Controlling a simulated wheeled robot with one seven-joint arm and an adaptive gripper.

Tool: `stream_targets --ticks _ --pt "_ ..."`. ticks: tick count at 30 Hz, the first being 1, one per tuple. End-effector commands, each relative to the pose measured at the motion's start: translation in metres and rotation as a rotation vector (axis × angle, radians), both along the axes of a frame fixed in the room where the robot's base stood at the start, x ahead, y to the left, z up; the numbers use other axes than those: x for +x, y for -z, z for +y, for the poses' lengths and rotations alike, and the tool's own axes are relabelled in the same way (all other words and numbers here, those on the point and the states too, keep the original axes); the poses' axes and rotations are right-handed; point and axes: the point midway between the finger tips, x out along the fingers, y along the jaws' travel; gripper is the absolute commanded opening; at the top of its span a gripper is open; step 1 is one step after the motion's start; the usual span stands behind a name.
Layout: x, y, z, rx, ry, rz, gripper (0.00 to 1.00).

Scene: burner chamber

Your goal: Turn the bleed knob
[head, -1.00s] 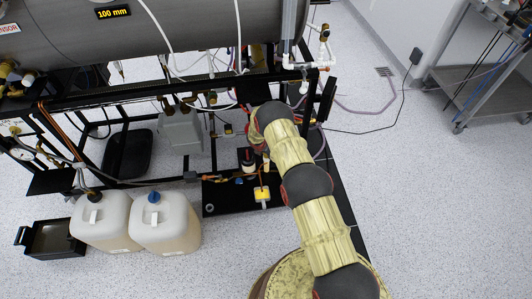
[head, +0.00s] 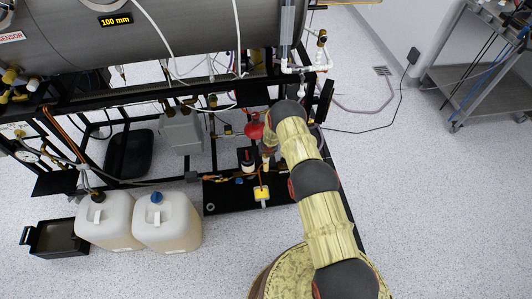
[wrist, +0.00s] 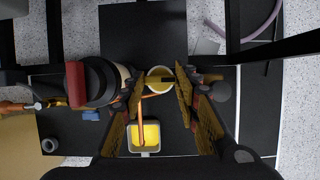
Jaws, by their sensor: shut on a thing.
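In the wrist view my gripper (wrist: 160,92) points down, with one ridged finger on each side of a small round pale-yellow piece with a dark bar across its top, which I take to be the bleed knob (wrist: 158,75). The fingers are shut on it, and their tips hide its sides. In the head view my gripper (head: 267,158) is low at the black base plate, and my arm hides most of the knob there.
Left of the knob stands a dark cylinder with a red part (wrist: 76,84). A yellow-topped box (wrist: 145,135) sits near, with an orange cable. In the head view, black frame bars surround the area under the large grey tank (head: 160,40). Two white jugs (head: 167,225) stand left.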

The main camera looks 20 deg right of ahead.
Motion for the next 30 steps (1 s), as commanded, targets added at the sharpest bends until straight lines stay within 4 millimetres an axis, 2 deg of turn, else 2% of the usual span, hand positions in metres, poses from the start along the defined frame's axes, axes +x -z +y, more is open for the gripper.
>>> stream_targets --ticks 16,17,26,30 --pt "0.0002 -0.0001 0.0002 0.0 -0.018 0.0 0.06" --pt "0.0002 -0.0001 0.0002 0.0 -0.018 0.0 0.33" --pt "0.0001 0.0001 0.0 -0.001 -0.017 0.0 0.5" --pt "0.0 0.0001 -0.0001 0.0 -0.016 0.0 0.5"
